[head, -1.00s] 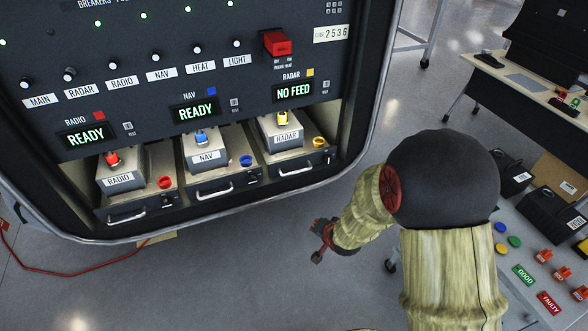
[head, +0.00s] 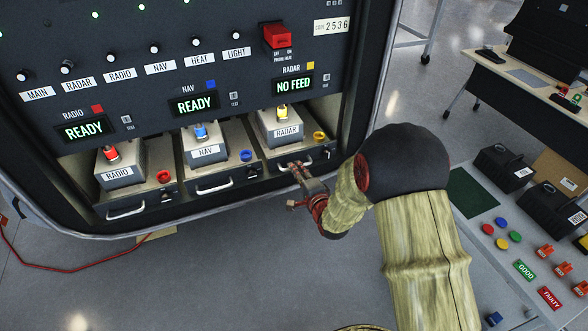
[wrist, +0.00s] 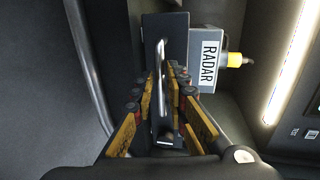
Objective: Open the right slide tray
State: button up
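In the wrist view, the metal handle (wrist: 167,65) runs upright in the picture, between the two fingers of my gripper (wrist: 166,95). The fingers look open, one on each side; I see no clear contact with the handle.
The NAV tray (head: 215,168) and RADIO tray (head: 160,194) lie to the left with their own handles. The cabinet's curved rim runs below the trays. A bench with black boxes (head: 501,168) and coloured buttons stands to the right. A red cable (head: 60,262) lies on the floor.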

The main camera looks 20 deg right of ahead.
jog(key=shift+x, duration=1.2)
jog(key=shift+c, duration=1.1)
grip_shut()
jog(key=shift+s+f, duration=0.1)
jog(key=shift+s, duration=0.1)
